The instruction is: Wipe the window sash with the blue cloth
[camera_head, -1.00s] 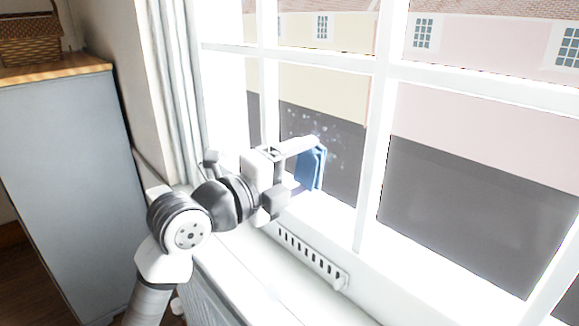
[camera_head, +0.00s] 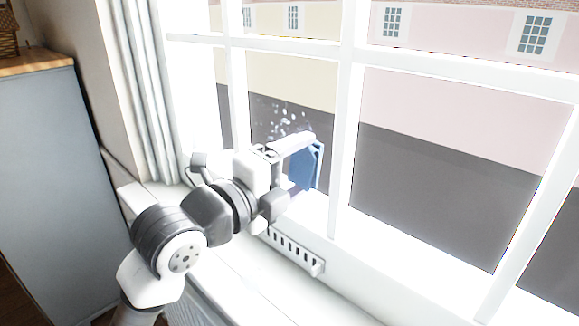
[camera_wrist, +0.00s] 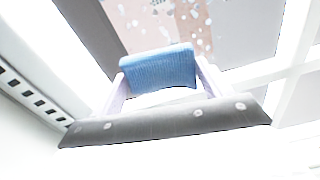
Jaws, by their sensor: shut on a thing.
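The blue cloth (camera_head: 307,167) is a folded pad between the fingers of my gripper (camera_head: 300,160). In the wrist view the blue cloth (camera_wrist: 158,68) spans the gap between the two pale fingers of my gripper (camera_wrist: 160,85), which is shut on it. The window sash (camera_head: 343,130) is white with several glazing bars. The cloth is in front of a lower pane, left of a thick upright bar; I cannot tell if it touches the glass. Pale spots (camera_head: 287,122) show on that pane above the cloth, and also in the wrist view (camera_wrist: 170,15).
A white sill (camera_head: 245,275) with a slotted vent strip (camera_head: 295,252) runs below the window. A pale curtain (camera_head: 150,90) hangs at the left of the window. A grey cabinet (camera_head: 50,170) with a wooden top stands at the far left, a wicker basket (camera_head: 8,35) on it.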

